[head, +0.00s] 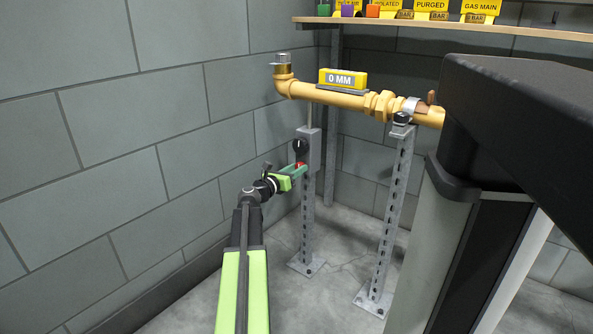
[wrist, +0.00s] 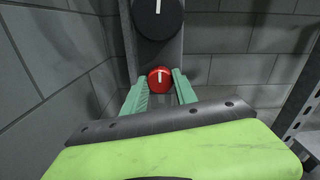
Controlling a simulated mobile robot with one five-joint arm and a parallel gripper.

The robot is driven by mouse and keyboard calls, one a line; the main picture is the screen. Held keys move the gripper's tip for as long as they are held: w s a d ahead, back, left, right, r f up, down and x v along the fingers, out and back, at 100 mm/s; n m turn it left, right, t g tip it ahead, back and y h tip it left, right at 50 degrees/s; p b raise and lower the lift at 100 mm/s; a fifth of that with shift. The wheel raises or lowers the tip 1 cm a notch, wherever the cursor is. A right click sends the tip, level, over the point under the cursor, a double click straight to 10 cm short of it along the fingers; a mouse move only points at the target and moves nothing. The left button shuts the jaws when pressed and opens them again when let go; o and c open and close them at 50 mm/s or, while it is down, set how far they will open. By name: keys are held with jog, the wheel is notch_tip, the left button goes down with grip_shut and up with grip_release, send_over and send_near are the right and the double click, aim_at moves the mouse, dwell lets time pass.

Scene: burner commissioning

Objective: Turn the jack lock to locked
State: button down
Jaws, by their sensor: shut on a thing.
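The jack lock appears as a small red knob (wrist: 160,78) with a white mark pointing up, in the wrist view. It sits on the grey jack box (head: 315,150) below a larger black knob (wrist: 158,14), which also has a white upright mark. My gripper (wrist: 160,87) is shut on the red knob, one green finger on each side. In the head view my gripper (head: 300,170) reaches the lower part of the box, and the fingers partly hide the red knob (head: 299,165).
A yellow gas pipe (head: 340,97) runs above, carrying a yellow display (head: 343,78) reading 0 MM. A second slotted post (head: 393,210) stands to the right. A shelf (head: 450,29) with yellow signs is at the back. A block wall (head: 120,130) is close on the left.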

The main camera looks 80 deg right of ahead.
jog(key=shift+a, duration=0.1)
jog(key=shift+m, duration=0.4)
jog(key=m, duration=1.7)
jog(key=shift+s+a+f, duration=0.1)
jog(key=shift+s, duration=0.15)
jog(key=c, duration=1)
grip_release()
jog(key=shift+o, duration=0.2)
jog(key=shift+w, duration=0.1)
